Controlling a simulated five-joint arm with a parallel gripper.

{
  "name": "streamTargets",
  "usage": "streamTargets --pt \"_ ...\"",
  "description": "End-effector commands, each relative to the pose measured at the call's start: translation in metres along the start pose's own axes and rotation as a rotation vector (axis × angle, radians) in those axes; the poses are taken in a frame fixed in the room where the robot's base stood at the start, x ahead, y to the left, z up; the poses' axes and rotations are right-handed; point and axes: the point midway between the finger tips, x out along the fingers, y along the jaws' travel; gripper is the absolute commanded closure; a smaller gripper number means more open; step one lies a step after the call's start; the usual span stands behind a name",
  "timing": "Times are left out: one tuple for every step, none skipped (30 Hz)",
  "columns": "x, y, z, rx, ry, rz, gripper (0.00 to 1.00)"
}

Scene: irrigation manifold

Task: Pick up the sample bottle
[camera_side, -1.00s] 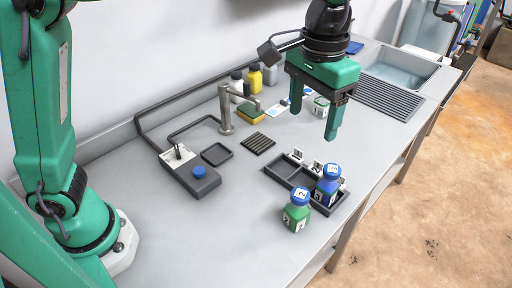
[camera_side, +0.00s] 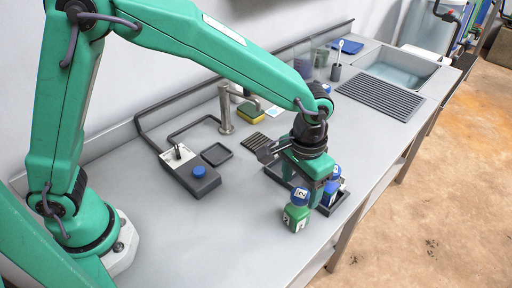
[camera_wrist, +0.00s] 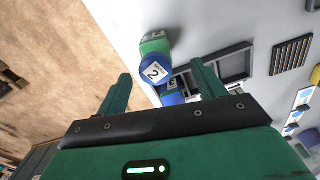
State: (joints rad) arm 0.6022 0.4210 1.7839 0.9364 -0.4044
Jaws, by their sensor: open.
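Two sample bottles show. The green bottle (camera_side: 296,213) with a blue cap marked 2 stands upright on the bench in front of the tray (camera_side: 272,173). In the wrist view the green bottle (camera_wrist: 154,46) shows its cap ahead, between the finger directions. A blue bottle (camera_side: 334,186) stands in the tray's near end, partly hidden behind my gripper (camera_side: 312,190). In the wrist view the blue bottle (camera_wrist: 172,97) lies between my fingers' outlines. My gripper (camera_wrist: 162,70) is open and empty, low above the tray and bottles. Contact cannot be told.
A grey box with a blue knob (camera_side: 199,172) and a small black tray (camera_side: 216,154) lie to the left. A tap (camera_side: 226,110), a sponge (camera_side: 250,113) and a ribbed mat (camera_side: 382,97) are behind. The front-left bench is clear.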

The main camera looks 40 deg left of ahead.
Motion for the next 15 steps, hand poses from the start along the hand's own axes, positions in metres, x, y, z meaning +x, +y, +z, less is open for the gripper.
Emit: streamTargets --pt "0.0 0.0 0.0 0.0 0.0 0.0 0.31" --pt "0.001 0.0 0.0 0.0 0.0 0.0 0.31" --pt "0.002 0.0 0.0 0.0 -0.001 0.0 0.31" --pt "0.003 0.0 0.0 0.0 -0.001 -0.001 0.31" --pt "0.005 0.0 0.0 0.0 -0.002 -0.001 0.31" --pt "0.007 0.0 0.0 0.0 -0.003 -0.001 0.31" --pt "0.01 0.0 0.0 0.0 -0.003 -0.001 0.31" --pt "0.013 0.0 0.0 0.0 -0.003 -0.001 0.31" --pt "0.016 0.0 0.0 0.0 -0.003 -0.001 0.31" --pt "0.018 0.0 0.0 0.0 -0.003 -0.001 0.31" --pt "0.021 0.0 0.0 0.0 -0.003 -0.001 0.31" --pt "0.023 0.0 0.0 0.0 -0.002 -0.001 0.31" --pt "0.024 0.001 0.0 0.0 -0.002 -0.001 0.31" --pt "0.025 0.001 0.0 0.0 -0.001 -0.001 0.31" --pt "0.026 0.001 0.0 0.0 -0.001 0.0 0.31"
